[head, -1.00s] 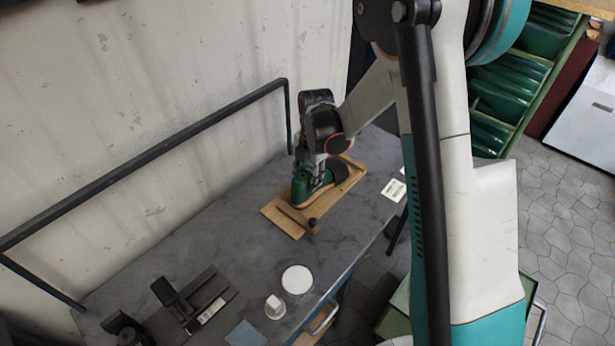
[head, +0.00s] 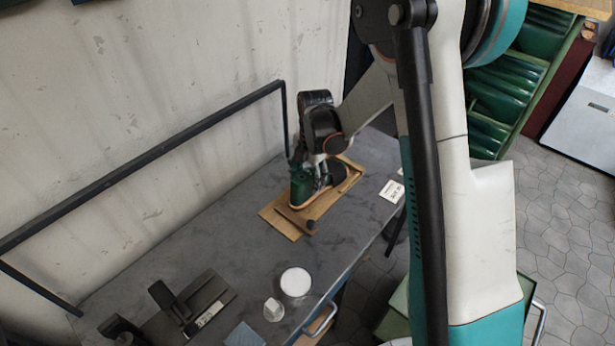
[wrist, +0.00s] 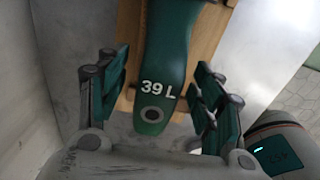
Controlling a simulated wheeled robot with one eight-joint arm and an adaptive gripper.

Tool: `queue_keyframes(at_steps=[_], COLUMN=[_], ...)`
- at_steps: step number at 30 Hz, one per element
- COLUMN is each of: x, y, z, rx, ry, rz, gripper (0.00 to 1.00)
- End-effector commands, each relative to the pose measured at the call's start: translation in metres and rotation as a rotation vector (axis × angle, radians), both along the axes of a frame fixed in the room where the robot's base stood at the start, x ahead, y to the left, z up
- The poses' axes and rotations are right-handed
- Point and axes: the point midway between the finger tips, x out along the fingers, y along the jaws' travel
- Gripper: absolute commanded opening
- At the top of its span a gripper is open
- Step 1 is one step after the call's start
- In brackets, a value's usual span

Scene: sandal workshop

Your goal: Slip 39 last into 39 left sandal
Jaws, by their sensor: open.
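The green last (wrist: 165,60), marked "39 L" with a round hole at its near end, lies lengthwise between my fingers in the wrist view. In the head view the last (head: 300,189) is over the tan sole of a sandal (head: 338,201) with a dark front part. How far the last sits inside the sandal is hidden. My gripper (wrist: 162,82) is open, with a finger on each side of the last and visible gaps between. In the head view my gripper (head: 315,172) is right at the last and partly covers it.
A wooden board (head: 282,226) lies under the sandal on the grey bench (head: 225,235). A label card (head: 391,191) lies to its right. A white disc (head: 296,282), a small white piece (head: 273,309) and a dark device (head: 190,303) are nearer. A black rail (head: 150,170) runs along the wall.

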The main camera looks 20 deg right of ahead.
Motion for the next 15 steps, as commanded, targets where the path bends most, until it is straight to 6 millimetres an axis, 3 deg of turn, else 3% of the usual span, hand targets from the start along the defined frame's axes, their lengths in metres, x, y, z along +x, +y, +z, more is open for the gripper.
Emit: queue_keyframes(at_steps=[7,15], x=[0.0,-0.001], y=[-0.001,-0.005], z=[0.015,0.069], rx=[0.0,0.0], ry=[0.0,0.0], rz=[0.0,-0.001], gripper=[0.61,0.61])
